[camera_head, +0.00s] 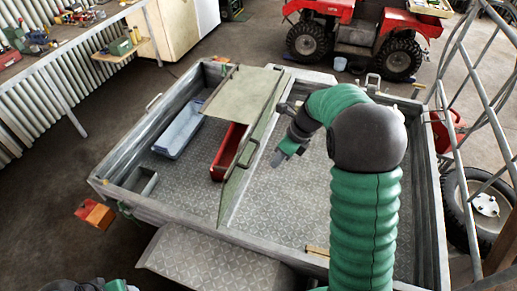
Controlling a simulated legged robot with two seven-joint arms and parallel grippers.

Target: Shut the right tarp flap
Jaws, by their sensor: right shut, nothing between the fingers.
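The open-topped grey trailer (120,203) stands in the middle of the view. A flat olive-grey panel (243,95), which looks like a tarp flap, lies level over part of its far left side. A narrow green-grey upright panel (262,137) runs lengthwise down the bed beside it; I cannot tell for sure which piece is the right flap. My right gripper (278,158) is shut and empty, just right of the upright panel, with a small gap visible in the picture. Of my left arm only a sliver shows at the bottom edge; its fingers are out of view.
A blue tray (178,134) and a red bin (226,160) lie in the trailer's left half. A metal frame (480,95) rises along the right. A red quad (350,35) stands behind, and a workbench (60,52) at left. My right arm hides much of the right bed.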

